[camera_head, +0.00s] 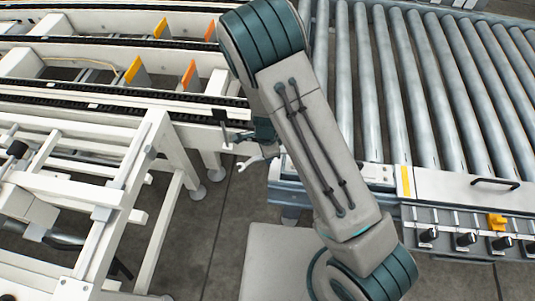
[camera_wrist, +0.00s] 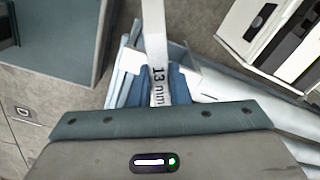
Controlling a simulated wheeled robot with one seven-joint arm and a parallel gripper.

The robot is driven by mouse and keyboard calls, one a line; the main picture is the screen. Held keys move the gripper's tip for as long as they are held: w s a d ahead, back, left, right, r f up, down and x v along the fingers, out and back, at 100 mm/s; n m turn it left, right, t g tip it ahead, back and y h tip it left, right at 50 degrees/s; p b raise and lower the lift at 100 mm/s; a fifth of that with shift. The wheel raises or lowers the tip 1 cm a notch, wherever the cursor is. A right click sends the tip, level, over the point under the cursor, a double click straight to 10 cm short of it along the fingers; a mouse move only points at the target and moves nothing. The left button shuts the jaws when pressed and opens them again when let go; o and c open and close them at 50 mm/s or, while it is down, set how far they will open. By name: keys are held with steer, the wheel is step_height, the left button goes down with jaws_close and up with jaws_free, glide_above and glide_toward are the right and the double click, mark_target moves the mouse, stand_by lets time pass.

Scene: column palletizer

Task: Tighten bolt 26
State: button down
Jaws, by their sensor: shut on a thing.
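My gripper (camera_head: 245,137) shows left of my forearm in the head view, partly hidden by the arm. A pale wrench (camera_head: 250,162) with an open end shows just below it. In the wrist view, the wrench shaft (camera_wrist: 157,70), marked "13 mm", runs up from between the blue-grey fingers of my gripper (camera_wrist: 168,90), which is shut on it. The wrench's upper end runs out of the wrist view. I cannot pick out bolt 26 in either view, and I see no contact between the wrench and a bolt.
A roller conveyor (camera_head: 440,100) fills the right, with a row of black-knobbed fittings (camera_head: 465,240) on its near side. A white chain conveyor frame (camera_head: 100,95) with orange plates (camera_head: 189,73) stands at left. Bare grey floor (camera_head: 215,225) lies between them.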

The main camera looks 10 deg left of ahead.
steer(key=shift+r+p, duration=2.3)
steer(key=shift+r, duration=0.3)
steer(key=shift+f, duration=0.1)
